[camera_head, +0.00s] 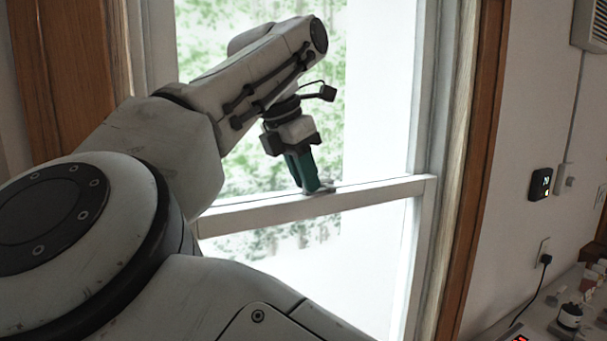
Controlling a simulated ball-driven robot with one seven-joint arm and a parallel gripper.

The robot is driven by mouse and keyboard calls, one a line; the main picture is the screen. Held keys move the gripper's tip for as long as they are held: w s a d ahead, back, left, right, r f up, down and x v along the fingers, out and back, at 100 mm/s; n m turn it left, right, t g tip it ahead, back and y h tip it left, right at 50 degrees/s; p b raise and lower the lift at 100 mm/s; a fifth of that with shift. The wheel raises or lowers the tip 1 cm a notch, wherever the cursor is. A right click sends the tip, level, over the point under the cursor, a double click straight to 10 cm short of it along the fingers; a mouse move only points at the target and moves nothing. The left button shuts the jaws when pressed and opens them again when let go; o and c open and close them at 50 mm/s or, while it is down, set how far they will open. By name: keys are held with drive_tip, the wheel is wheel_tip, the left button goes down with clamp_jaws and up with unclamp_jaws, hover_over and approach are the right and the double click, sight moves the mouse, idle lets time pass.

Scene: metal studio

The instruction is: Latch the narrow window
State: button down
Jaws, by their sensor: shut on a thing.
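The narrow window (388,110) has a pale frame and a white horizontal rail (385,191) across its middle. A small grey latch (322,188) sits on top of this rail. My gripper (309,188) points down at the rail with its teal fingers at the latch. The fingers are shut on the latch, which is partly hidden by them. Which way the latch is turned cannot be told. My arm covers the left part of the window and the rail's left end.
Wooden trim (474,170) runs up the right side of the window. A small black wall device (540,184) and an outlet with a cable (544,256) are on the right wall. A cluttered counter (540,318) with small jars stands at the lower right.

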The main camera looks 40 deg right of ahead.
drive_tip(key=c, duration=1.1)
unclamp_jaws()
drive_tip(key=shift+o, duration=0.2)
drive_tip(key=b+v, duration=0.1)
drive_tip(key=v, duration=0.6)
drive_tip(key=shift+r, duration=0.2)
drive_tip(key=shift+a, duration=0.1)
drive_tip(key=shift+c, duration=0.2)
